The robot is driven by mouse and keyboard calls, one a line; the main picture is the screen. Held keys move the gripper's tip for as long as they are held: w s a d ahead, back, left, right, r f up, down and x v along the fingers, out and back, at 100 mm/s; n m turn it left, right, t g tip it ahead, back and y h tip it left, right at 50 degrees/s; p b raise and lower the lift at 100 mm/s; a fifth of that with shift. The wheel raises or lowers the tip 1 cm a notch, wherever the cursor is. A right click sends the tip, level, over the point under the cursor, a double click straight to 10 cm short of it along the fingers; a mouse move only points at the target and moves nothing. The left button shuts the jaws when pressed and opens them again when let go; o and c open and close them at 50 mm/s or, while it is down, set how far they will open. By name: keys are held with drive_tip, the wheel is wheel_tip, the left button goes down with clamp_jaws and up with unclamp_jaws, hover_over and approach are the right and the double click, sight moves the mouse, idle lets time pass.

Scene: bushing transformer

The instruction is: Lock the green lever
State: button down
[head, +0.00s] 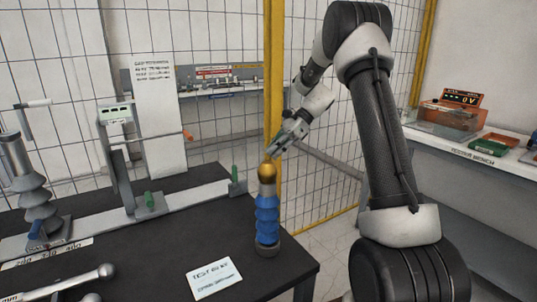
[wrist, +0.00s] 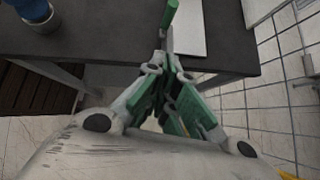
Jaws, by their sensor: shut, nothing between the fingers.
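Two green upright levers show in the head view. One green lever (head: 234,174) stands at the right end of the pale rail (head: 190,199). The other green lever (head: 149,199) is at the foot of the grey stand. My gripper (head: 276,152) is shut and empty, above the table's right edge, to the right of the rail-end lever. In the wrist view, a green lever (wrist: 173,16) shows just beyond my fingertips (wrist: 166,48), by the pale rail end (wrist: 191,28). I cannot tell whether they touch.
A blue ribbed bushing (head: 267,213) with a brass top stands upright near the table's right edge; its top appears just below my gripper. A grey ribbed bushing (head: 35,185) stands at left. A card (head: 214,278) lies in front. A mesh fence (head: 215,110) is behind.

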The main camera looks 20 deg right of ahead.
sight(235, 179)
drive_tip(key=a+f, duration=0.5)
drive_tip(key=a, duration=0.4)
drive_tip(key=shift+a+f, duration=0.2)
drive_tip(key=shift+a, duration=0.05)
drive_tip(key=shift+s+a+r+h, duration=0.1)
drive_tip(key=shift+a+r+h, duration=0.15)
drive_tip(key=shift+h, duration=0.25)
drive_tip(key=s+a+t+h, duration=0.1)
drive_tip(key=a+h, duration=0.8)
drive_tip(key=shift+s+f+n+t, duration=0.35)
drive_tip(key=shift+s+n+t, duration=0.05)
idle(0.4)
idle(0.6)
